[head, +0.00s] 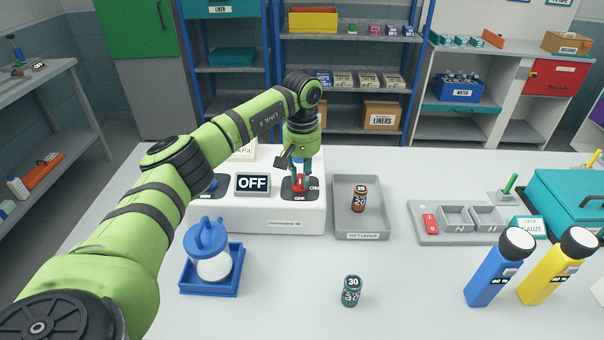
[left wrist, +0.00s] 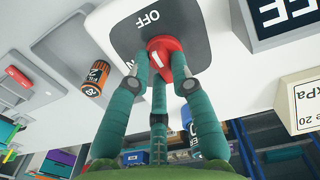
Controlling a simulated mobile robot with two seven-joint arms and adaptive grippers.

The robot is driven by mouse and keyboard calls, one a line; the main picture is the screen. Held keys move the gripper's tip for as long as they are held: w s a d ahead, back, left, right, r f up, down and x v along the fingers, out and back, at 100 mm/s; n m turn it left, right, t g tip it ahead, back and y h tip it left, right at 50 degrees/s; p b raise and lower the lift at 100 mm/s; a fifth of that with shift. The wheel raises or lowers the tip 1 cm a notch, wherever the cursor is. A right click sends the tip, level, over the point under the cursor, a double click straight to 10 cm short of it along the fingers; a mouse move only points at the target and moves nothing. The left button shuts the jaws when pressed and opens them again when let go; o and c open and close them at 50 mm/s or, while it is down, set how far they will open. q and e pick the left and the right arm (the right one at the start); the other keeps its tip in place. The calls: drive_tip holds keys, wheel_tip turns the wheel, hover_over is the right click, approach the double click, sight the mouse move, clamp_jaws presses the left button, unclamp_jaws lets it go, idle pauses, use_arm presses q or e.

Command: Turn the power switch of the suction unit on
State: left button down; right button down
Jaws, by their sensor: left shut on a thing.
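The suction unit (head: 265,217) is a white box on the table with a display (head: 252,184) reading OFF. Its red power switch (head: 300,184) sits on a dark plate marked ON and OFF at the unit's right side. My left gripper (head: 301,176) reaches down onto the switch from above. In the left wrist view its teal fingers (left wrist: 162,82) are closed around the red switch knob (left wrist: 165,50), with the word OFF beside it on the plate. A blue knob (head: 211,184) at the unit's left is partly behind my arm. My right gripper is not in view.
A grey tray (head: 361,225) right of the unit holds an orange can (head: 359,198). A blue-lidded jar stands in a blue tray (head: 213,290) in front. A teal can (head: 351,290), blue bottle (head: 499,267) and yellow bottle (head: 556,268) stand further right. Shelves line the back.

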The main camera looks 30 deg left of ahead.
use_arm(q)
drive_tip(key=n, duration=0.4)
drive_tip(key=shift+w+a+n, duration=0.1)
drive_tip(key=shift+n, duration=0.2)
drive_tip(key=n, duration=0.4)
drive_tip(key=shift+n+b, duration=0.3)
drive_tip(key=shift+b, duration=0.05)
drive_tip(key=n, duration=0.4)
drive_tip(key=shift+a, duration=0.15)
drive_tip(key=shift+n, duration=2.1)
drive_tip(key=shift+a, duration=0.1)
drive_tip(key=c, duration=1.1)
unclamp_jaws()
